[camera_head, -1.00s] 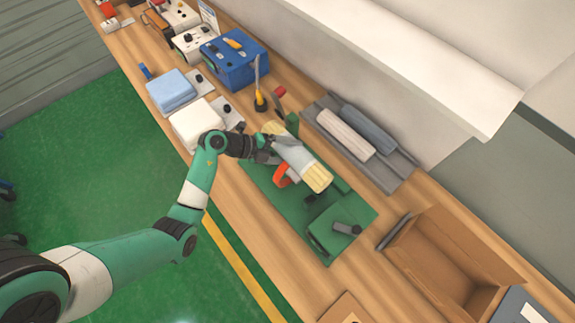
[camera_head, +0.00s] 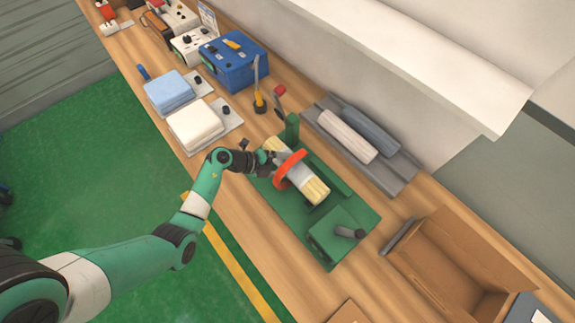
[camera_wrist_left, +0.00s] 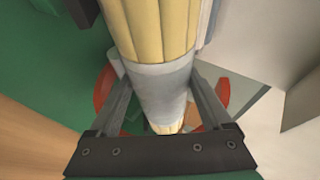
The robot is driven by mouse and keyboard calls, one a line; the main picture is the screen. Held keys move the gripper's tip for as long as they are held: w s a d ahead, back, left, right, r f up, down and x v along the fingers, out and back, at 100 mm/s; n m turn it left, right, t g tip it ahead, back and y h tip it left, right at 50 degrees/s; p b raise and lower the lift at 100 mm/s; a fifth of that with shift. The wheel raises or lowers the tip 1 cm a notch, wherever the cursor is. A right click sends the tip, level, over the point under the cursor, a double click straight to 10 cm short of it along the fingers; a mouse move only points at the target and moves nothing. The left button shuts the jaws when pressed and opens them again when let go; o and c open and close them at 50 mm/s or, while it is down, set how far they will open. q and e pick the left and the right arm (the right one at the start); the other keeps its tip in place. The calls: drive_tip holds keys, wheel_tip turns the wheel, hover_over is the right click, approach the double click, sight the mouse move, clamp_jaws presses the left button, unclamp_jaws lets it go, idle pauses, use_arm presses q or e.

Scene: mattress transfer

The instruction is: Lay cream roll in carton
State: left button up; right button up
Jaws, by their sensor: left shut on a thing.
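The cream roll (camera_head: 312,188), with pale grey wrapping around its middle, is at the green fixture (camera_head: 330,262). My left gripper (camera_head: 274,160) is shut on the roll, and in the left wrist view its fingers (camera_wrist_left: 160,105) lie along both sides of the wrapped part (camera_wrist_left: 160,82). A red curved band (camera_head: 289,169) crosses the roll in the head view; I cannot tell if it fully encircles it. The open brown carton (camera_head: 422,262) stands at the lower right, apart from the roll. My right gripper is out of view.
A grey rack (camera_head: 392,180) with a white roll (camera_head: 347,136) and a grey roll (camera_head: 370,130) lies behind the fixture. Folded white (camera_head: 195,122) and blue cloths (camera_head: 168,92) and a blue box (camera_head: 235,62) stand at the left. Bare wood shows along the bench's front.

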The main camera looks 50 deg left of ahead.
use_arm(q)
drive_tip(key=o, duration=1.6)
drive_tip(key=shift+c, duration=0.2)
drive_tip(key=shift+f, duration=0.15)
drive_tip(key=p+v, duration=0.3)
drive_tip(key=v, duration=0.8)
drive_tip(key=shift+s, duration=0.35)
drive_tip(key=shift+a, duration=0.15)
